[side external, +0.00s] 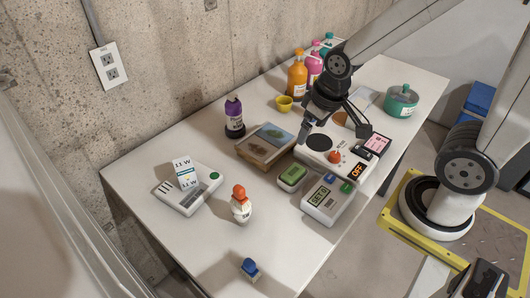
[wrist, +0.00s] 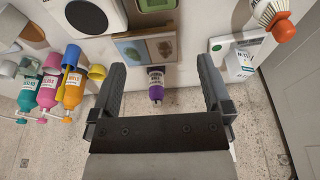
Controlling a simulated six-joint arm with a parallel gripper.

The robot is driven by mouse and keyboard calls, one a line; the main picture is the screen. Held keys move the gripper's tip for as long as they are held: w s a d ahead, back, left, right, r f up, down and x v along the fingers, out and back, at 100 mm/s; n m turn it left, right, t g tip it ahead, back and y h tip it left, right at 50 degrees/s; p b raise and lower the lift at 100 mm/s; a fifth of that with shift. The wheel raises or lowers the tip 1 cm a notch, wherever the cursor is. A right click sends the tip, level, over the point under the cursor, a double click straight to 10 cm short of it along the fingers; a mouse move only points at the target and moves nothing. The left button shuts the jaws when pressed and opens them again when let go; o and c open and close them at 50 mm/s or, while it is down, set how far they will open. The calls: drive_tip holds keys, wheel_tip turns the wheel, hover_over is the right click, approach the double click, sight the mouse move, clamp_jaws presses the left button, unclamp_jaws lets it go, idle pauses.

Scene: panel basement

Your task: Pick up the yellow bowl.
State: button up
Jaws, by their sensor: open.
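The yellow bowl (side external: 284,103) stands upright on the white table near the wall, in front of the orange bottle. It also shows in the wrist view (wrist: 97,71), left of my left finger and beside the orange bottle. My gripper (side external: 335,134) is open and empty. It hangs above the white device with a black disc, to the right of the bowl and apart from it. In the wrist view both fingers of my gripper (wrist: 161,65) are spread, with the purple bottle seen between them.
The purple bottle (side external: 234,117) stands left of the bowl, and the wooden box (side external: 266,147) lies in front. The orange bottle (side external: 297,74) and pink bottle (side external: 315,66) stand behind the bowl. A green pot (side external: 402,101) is at the right. The table's left part has free room.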

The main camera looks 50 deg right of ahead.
drive_tip(key=w+v, duration=0.1)
drive_tip(key=v, duration=0.1)
drive_tip(key=n+t+h, duration=0.7)
drive_tip(key=n+h, duration=0.3)
drive_tip(key=n, duration=1.7)
hover_over(285, 106)
drive_tip(key=s+a, duration=0.3)
drive_tip(key=shift+y, duration=0.3)
wheel_tip(285, 106, down, 18)
drive_tip(key=shift+r, duration=0.1)
drive_tip(key=shift+f, duration=0.5)
drive_tip(key=shift+x, duration=1.3)
drive_tip(key=shift+x, duration=2.6)
